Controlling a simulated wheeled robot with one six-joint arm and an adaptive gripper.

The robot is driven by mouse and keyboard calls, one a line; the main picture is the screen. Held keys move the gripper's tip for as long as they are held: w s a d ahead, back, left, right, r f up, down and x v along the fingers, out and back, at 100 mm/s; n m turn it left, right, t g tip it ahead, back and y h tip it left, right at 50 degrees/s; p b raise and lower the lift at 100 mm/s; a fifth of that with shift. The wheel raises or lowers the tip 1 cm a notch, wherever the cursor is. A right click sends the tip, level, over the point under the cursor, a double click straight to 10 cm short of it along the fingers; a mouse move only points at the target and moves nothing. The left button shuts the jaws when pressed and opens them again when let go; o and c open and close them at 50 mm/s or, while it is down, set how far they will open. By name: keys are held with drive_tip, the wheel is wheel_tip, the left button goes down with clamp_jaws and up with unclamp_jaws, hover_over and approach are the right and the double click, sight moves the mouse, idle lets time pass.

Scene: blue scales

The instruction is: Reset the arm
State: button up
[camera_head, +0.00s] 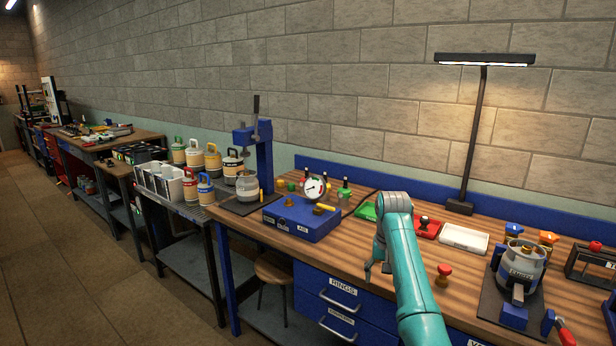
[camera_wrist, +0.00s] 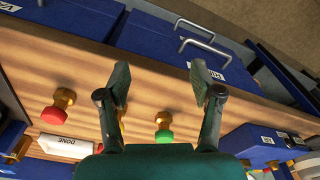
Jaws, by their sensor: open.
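My teal arm reaches over the wooden workbench (camera_head: 345,245). My gripper (camera_head: 377,272) hangs down at the bench's front edge, partly hidden by my own arm link. In the wrist view my gripper (camera_wrist: 160,85) has its two dark fingers spread wide, with nothing between the tips. Beyond the fingers are the bench's front edge and blue drawers (camera_wrist: 150,38) with metal handles. A green-topped brass valve (camera_wrist: 163,128) stands between the finger bases in that view, and a red-topped one (camera_wrist: 58,108) is to the left.
A blue case (camera_head: 300,218) with a gauge (camera_head: 314,188) stands left of my gripper. Red (camera_head: 428,228) and white (camera_head: 464,238) trays and a lamp (camera_head: 470,140) are behind. A red-knobbed valve (camera_head: 443,272) and a clamped grey cylinder (camera_head: 520,265) stand right. The front aisle is clear.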

drive_tip(key=s+f+t, duration=0.2)
drive_tip(key=s+f, duration=0.3)
drive_tip(key=f, duration=0.8)
drive_tip(key=s+f+t, duration=0.1)
drive_tip(key=s+f, duration=0.3)
drive_tip(key=f, duration=0.9)
drive_tip(key=s+a+f+n+t, duration=0.1)
drive_tip(key=s+f+t, duration=0.1)
drive_tip(key=s+f, duration=0.55)
drive_tip(key=s+f+t, duration=0.1)
drive_tip(key=s+f, duration=0.3)
drive_tip(key=s, duration=0.7)
drive_tip(key=s+r+t, duration=0.2)
drive_tip(key=s+r, duration=0.1)
drive_tip(key=s, duration=0.9)
drive_tip(key=s+r+t, duration=0.2)
drive_tip(key=s+r, duration=0.1)
drive_tip(key=s, duration=0.9)
drive_tip(key=s+r+t, duration=0.2)
drive_tip(key=s+r, duration=0.6)
drive_tip(key=r, duration=0.3)
drive_tip(key=s+a+r+n+t, duration=0.1)
drive_tip(key=s+r+t, duration=0.1)
drive_tip(key=s+r, duration=0.6)
wheel_tip(320, 180, up, 4)
drive_tip(key=shift+f, duration=0.1)
